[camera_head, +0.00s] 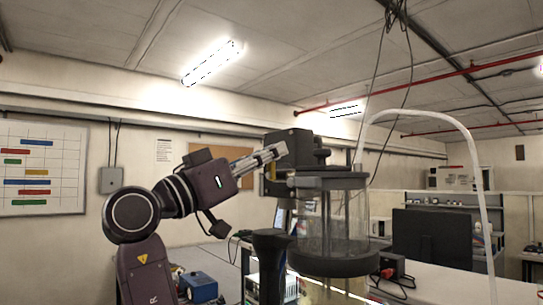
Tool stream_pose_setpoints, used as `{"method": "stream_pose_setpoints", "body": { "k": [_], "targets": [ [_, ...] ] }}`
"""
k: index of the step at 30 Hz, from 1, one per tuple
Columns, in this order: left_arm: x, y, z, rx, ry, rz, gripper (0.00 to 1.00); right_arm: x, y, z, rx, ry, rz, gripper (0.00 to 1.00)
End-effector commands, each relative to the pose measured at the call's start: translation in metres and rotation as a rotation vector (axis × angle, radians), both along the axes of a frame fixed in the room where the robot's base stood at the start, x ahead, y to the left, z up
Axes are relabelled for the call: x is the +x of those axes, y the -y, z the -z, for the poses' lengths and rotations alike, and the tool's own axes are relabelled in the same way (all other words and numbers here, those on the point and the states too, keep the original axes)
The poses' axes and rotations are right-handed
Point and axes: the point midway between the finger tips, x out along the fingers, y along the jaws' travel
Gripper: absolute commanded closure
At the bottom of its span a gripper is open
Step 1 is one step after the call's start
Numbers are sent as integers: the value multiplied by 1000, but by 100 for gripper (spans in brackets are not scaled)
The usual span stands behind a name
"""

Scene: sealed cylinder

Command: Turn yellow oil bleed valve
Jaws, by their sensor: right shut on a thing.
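The sealed cylinder unit stands right of centre, with a clear cylinder (337,220) between a dark top plate and a thick dark base ring. My left gripper is not in view.
A white hose (432,116) arches over the right side of the cylinder, and dark cables hang from the ceiling. A dark monitor (432,238) and a red-and-black box (391,265) stand on the bench at right. A blue box (198,287) is at lower left.

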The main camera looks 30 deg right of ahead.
Motion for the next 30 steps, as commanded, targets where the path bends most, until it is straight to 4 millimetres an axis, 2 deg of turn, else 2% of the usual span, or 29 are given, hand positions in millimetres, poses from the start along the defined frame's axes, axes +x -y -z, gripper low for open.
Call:
{"method": "stream_pose_setpoints", "body": {
  "k": [13,30],
  "targets": [
    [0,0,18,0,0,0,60,14,-2,4,-31,-369,-4,100],
    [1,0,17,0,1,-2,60,32,-3,17,-74,-910,-5,100]
  ]
}}
